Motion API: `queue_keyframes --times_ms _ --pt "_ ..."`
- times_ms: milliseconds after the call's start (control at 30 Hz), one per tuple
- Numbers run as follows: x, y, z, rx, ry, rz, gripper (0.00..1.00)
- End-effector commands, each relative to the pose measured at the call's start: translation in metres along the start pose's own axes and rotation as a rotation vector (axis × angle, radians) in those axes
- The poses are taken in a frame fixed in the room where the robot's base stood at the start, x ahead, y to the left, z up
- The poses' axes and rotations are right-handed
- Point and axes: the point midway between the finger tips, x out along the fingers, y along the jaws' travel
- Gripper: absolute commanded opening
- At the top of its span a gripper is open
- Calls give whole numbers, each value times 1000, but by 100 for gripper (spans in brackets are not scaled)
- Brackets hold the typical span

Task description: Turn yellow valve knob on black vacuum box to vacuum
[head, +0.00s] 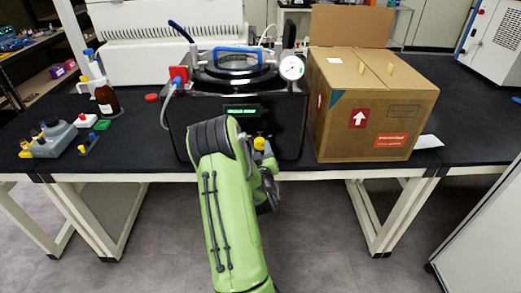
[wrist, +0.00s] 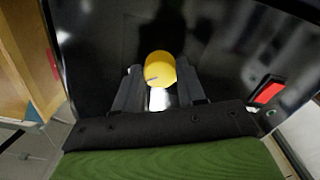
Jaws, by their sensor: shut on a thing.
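The black vacuum box (head: 290,125) stands on the dark bench, with a lit green display on its front and a round chamber with a blue handle on top. The yellow valve knob (head: 259,143) is low on its front face, partly hidden by my green arm. In the wrist view the yellow knob (wrist: 160,68) sits at the tips of my gripper (wrist: 160,84), one finger on each side. My gripper is shut on the knob. A short dark mark shows on the knob's face. Labels around the knob are not readable.
A cardboard box (head: 362,110) stands close to the right of the vacuum box. A red switch (wrist: 268,92) is on the panel right of the knob. A brown bottle (head: 107,99) and small lab items are at the left. The bench's front edge runs below.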

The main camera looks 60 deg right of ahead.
Motion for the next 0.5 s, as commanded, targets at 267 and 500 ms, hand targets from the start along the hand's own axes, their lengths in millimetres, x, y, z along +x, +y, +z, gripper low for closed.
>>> queue_keyframes --times_ms 267,500 --pt "-1 -1 3 70 -9 -1 9" --pt "-1 -1 4 83 -10 -1 9"
